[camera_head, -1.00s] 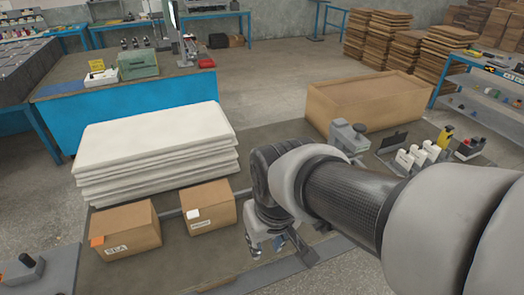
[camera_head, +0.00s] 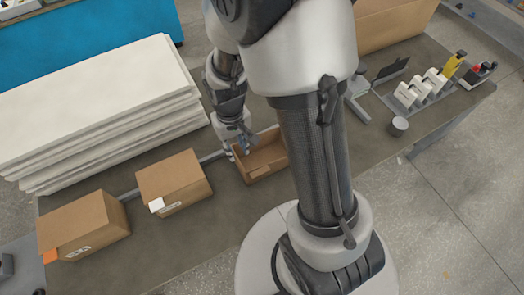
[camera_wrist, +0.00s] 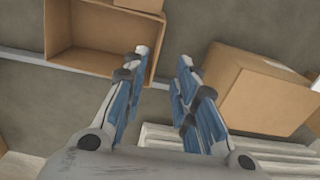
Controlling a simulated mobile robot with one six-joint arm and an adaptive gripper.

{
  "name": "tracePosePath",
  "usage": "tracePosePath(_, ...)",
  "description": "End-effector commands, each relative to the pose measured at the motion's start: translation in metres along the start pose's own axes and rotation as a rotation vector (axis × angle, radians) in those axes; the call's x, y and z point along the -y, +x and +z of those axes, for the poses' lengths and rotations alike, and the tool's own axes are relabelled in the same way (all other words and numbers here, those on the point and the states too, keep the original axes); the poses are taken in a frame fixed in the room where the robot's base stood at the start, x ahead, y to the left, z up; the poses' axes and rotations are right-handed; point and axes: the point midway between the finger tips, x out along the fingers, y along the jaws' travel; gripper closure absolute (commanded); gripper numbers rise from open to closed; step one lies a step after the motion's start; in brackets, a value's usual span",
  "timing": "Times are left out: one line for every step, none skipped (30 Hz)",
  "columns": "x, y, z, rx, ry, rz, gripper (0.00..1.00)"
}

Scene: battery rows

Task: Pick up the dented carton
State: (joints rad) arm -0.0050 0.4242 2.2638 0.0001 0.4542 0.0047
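Three brown cartons are in a row on the bench. In the head view, one closed carton (camera_head: 88,226) with an orange label is at left and another (camera_head: 174,183) with a white label is in the middle. An open, empty-looking carton (camera_head: 268,160) is at right. I cannot make out a dent on any of them. My gripper (camera_head: 238,152) is at the open carton's left edge. In the wrist view my gripper (camera_wrist: 163,58) is open with nothing between its fingers. Its left finger overlaps the open carton (camera_wrist: 85,62); contact is unclear. The middle carton (camera_wrist: 262,95) lies right of the fingers.
A stack of white sheets (camera_head: 100,105) lies behind the closed cartons. A big brown box (camera_head: 395,22) stands at the back right. A tray with white items (camera_head: 425,90) and a small grey cylinder (camera_head: 399,126) are at right. The bench (camera_head: 185,240) is bare in front of the cartons.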

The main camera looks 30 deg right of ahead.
Motion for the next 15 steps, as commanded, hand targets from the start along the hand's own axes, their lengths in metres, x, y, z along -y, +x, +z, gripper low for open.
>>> tracePosePath(0.000,0.016,0.001,0.005,0.000,0.000,0.73)
tracePosePath(0.000,0.023,0.001,0.004,0.000,0.000,0.73)
tracePosePath(0.000,0.031,0.001,0.004,0.000,0.000,0.73)
tracePosePath(0.000,0.037,0.001,0.004,0.000,0.000,0.73)
tracePosePath(0.000,0.042,0.001,0.003,0.000,0.000,0.73)
tracePosePath(0.000,0.049,0.001,0.003,0.000,0.000,0.73)
tracePosePath(0.000,0.053,0.000,0.002,0.000,0.000,0.73)
tracePosePath(0.000,0.057,0.000,0.002,0.000,0.000,0.73)
tracePosePath(0.000,0.060,0.000,0.002,0.000,0.000,0.73)
tracePosePath(0.000,0.063,0.000,0.001,0.000,0.000,0.73)
tracePosePath(0.000,0.064,0.000,0.000,0.000,0.000,0.73)
tracePosePath(0.000,0.066,0.000,0.000,0.000,0.000,0.73)
tracePosePath(0.000,0.067,0.000,0.000,0.000,0.000,0.73)
tracePosePath(0.000,0.067,-0.001,-0.001,0.000,0.000,0.73)
tracePosePath(0.000,0.069,-0.001,-0.001,0.000,0.000,0.73)
